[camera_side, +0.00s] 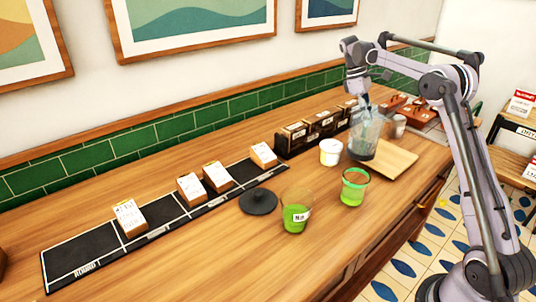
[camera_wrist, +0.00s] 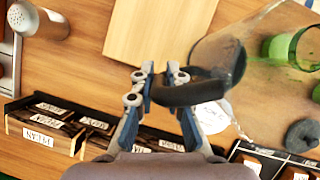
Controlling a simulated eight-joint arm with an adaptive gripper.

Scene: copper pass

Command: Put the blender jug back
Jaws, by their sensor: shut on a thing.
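The blender jug (camera_side: 366,136) is a clear, wide-mouthed vessel with a dark lower part, in front of the labelled boxes in the side view. In the wrist view its black handle (camera_wrist: 205,90) lies at the fingertips, and its clear wall (camera_wrist: 225,45) spreads to the right. My gripper (camera_side: 365,102) is shut on the jug's handle; its fingers also show in the wrist view (camera_wrist: 160,92). The jug is at the left end of a wooden board (camera_side: 395,163); I cannot tell whether it touches it. A round black lid (camera_side: 258,201) lies on the counter. No blender base is clearly visible.
A glass with green contents (camera_side: 296,213) and a green-rimmed glass (camera_side: 353,188) stand in front. A white tub (camera_side: 330,153) is left of the jug, a metal shaker (camera_side: 398,126) right. A dark box row (camera_side: 300,139) stands behind. The front left counter is clear.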

